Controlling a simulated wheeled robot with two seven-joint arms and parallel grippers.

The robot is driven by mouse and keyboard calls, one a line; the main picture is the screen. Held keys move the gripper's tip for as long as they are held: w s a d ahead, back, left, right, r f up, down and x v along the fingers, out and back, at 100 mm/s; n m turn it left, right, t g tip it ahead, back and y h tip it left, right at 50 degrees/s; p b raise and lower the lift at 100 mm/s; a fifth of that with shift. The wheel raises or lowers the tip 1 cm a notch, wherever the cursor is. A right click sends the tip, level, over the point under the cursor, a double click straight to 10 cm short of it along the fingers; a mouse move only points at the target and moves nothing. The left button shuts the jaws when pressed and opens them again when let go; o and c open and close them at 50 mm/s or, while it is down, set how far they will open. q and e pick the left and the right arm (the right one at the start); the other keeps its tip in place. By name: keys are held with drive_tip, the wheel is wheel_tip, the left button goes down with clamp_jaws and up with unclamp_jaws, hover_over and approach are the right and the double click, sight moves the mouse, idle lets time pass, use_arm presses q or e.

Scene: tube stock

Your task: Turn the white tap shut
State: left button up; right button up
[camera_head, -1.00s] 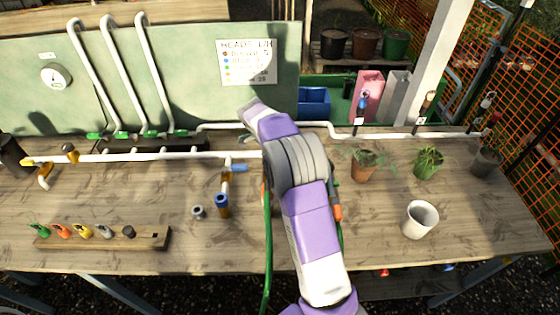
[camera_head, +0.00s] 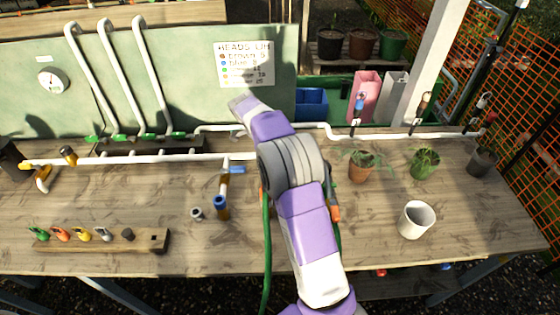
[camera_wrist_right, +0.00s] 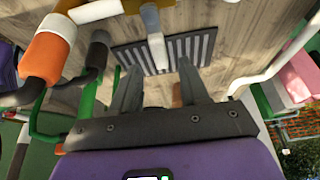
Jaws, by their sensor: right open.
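In the right wrist view, my right gripper (camera_wrist_right: 158,88) is open and empty, its two dark fingers spread. A pale white-grey stem (camera_wrist_right: 157,50) stands just beyond the gap between the fingertips, apart from them; it may be part of the white tap, but I cannot tell. A brass fitting (camera_wrist_right: 131,5) is at the top edge beside it. In the head view, my purple and white right arm (camera_head: 305,215) covers the middle of the bench and hides the gripper. No white tap handle can be made out there. My left gripper is not in view.
A blue-handled tap (camera_head: 235,170) is left of my arm. A white pipe (camera_head: 130,158) runs along the bench. In the wrist view, an orange-and-white connector (camera_wrist_right: 48,47) is close on the left, and a slotted dark grate (camera_wrist_right: 185,48) lies beyond the fingers. A white cup (camera_head: 416,220) stands right.

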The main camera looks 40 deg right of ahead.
drive_tip(key=v, duration=0.4)
drive_tip(key=shift+p, duration=0.3)
